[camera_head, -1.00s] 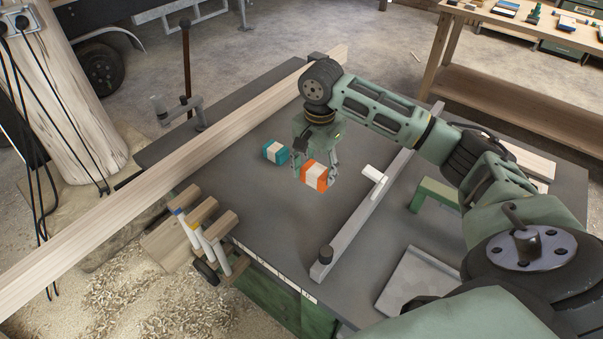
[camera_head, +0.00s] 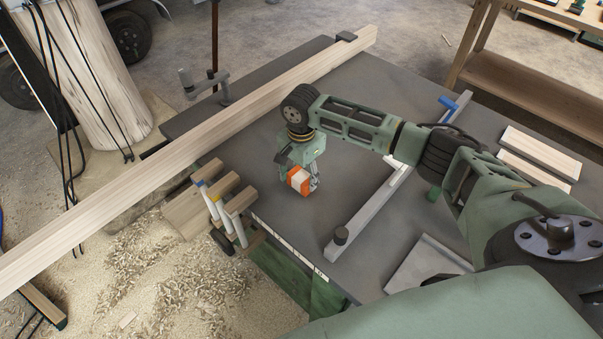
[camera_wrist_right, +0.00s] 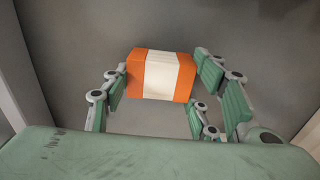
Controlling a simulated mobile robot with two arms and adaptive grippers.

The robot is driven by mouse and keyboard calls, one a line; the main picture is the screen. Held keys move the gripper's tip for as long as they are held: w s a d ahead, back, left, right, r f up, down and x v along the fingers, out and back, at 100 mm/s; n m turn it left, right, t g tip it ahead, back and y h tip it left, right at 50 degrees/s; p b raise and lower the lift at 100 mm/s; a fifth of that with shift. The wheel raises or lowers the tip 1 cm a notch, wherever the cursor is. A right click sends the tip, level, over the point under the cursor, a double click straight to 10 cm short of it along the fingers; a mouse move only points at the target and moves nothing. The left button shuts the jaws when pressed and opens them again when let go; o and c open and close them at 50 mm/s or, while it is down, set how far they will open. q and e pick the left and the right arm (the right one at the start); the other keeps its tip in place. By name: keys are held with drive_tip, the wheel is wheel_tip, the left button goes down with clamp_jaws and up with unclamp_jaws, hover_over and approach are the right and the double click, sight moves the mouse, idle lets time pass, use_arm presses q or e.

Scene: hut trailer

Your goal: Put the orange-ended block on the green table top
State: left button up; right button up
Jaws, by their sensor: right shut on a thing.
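The orange-ended block (camera_head: 299,180), with a cream band in its middle, is held in my right gripper (camera_head: 300,184). In the right wrist view the block (camera_wrist_right: 161,76) sits between the green finger pads, and the gripper is shut on it. It is over the grey machine table (camera_head: 270,205); how far above, I cannot tell. My left gripper is not in view.
A metal fence bar (camera_head: 365,215) crosses the table right of the block. A long plank (camera_head: 190,150) lies along the left side. Wooden-handled clamps (camera_head: 225,205) stand at the front left edge. Pale boards (camera_head: 540,152) lie at right. The grey surface near the block is clear.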

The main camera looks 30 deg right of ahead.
sight(301, 176)
drive_tip(key=o, duration=1.1)
drive_tip(key=shift+f, duration=0.1)
drive_tip(key=shift+o, duration=0.2)
drive_tip(key=shift+r, duration=0.2)
wheel_tip(301, 176, up, 12)
drive_tip(key=b, duration=0.1)
